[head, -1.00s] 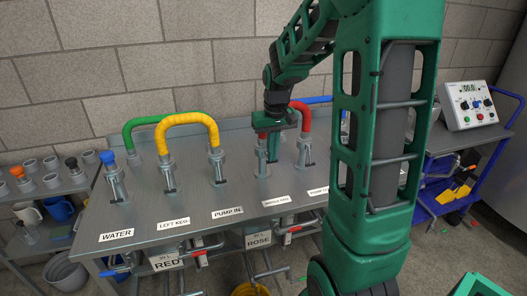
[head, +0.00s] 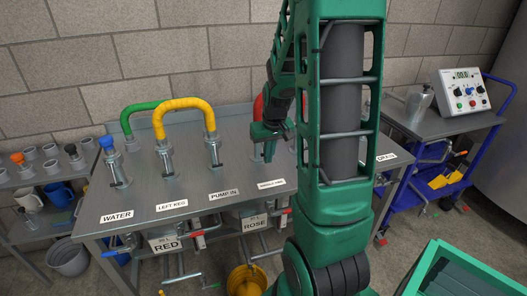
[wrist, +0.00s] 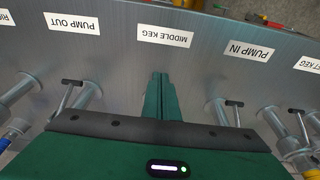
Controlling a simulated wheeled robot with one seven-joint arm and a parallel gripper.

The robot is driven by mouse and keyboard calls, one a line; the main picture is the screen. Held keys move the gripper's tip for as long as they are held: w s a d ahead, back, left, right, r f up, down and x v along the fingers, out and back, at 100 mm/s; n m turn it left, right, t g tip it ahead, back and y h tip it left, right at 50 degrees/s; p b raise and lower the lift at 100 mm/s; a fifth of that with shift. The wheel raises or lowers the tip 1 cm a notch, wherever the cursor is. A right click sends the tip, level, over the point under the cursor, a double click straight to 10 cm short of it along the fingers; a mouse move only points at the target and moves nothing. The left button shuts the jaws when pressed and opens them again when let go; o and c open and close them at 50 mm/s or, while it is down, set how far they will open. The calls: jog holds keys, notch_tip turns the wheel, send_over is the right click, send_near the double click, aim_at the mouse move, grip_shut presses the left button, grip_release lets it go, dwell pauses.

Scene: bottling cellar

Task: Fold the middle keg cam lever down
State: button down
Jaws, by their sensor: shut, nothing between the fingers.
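The MIDDLE KEG label (head: 270,184) is on the front of the steel bench top (head: 190,190); it also shows in the wrist view (wrist: 165,37). My gripper (head: 267,157) is shut and empty, low over the bench just behind that label. In the wrist view my closed fingers (wrist: 159,88) point towards the label. The middle keg port and its cam lever are hidden behind my gripper in both views, so I cannot tell the lever's position. Part of a red hose (head: 258,107) shows behind my arm.
In the wrist view a small lever (wrist: 72,88) by PUMP OUT and another (wrist: 234,104) by PUMP IN flank my gripper. A yellow hose (head: 184,105) arches at the left. A blue trolley (head: 447,125) stands at the right.

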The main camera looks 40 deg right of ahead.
jog(key=shift+x, duration=0.8)
jog(key=shift+r, duration=0.15)
dwell(0.7)
jog(key=shift+r, duration=0.8)
jog(key=s+a+r, duration=0.4)
jog(key=s+r, duration=0.4)
jog(key=r, duration=0.2)
jog(key=w+d+r+g+y, duration=0.1)
jog(key=w+d+r, duration=0.25)
jog(key=w, duration=0.25)
jog(key=w+d+r+g, duration=0.1)
jog(key=w+d+r, duration=0.1)
jog(key=w+r, duration=0.3)
jog(key=f, duration=0.7)
jog(key=w+f, duration=0.1)
jog(key=f, duration=0.2)
jog(key=shift+w+d+f, duration=0.1)
jog(key=shift+d+f, duration=0.1)
jog(key=shift+f, duration=0.05)
jog(key=f, duration=0.1)
jog(key=s+f, duration=0.1)
jog(key=f, duration=0.1)
jog(key=shift+s+a, duration=0.2)
jog(key=shift+a, duration=0.1)
jog(key=shift+s+a+f, duration=0.1)
jog(key=shift+s+f, duration=0.15)
jog(key=shift+f, duration=0.25)
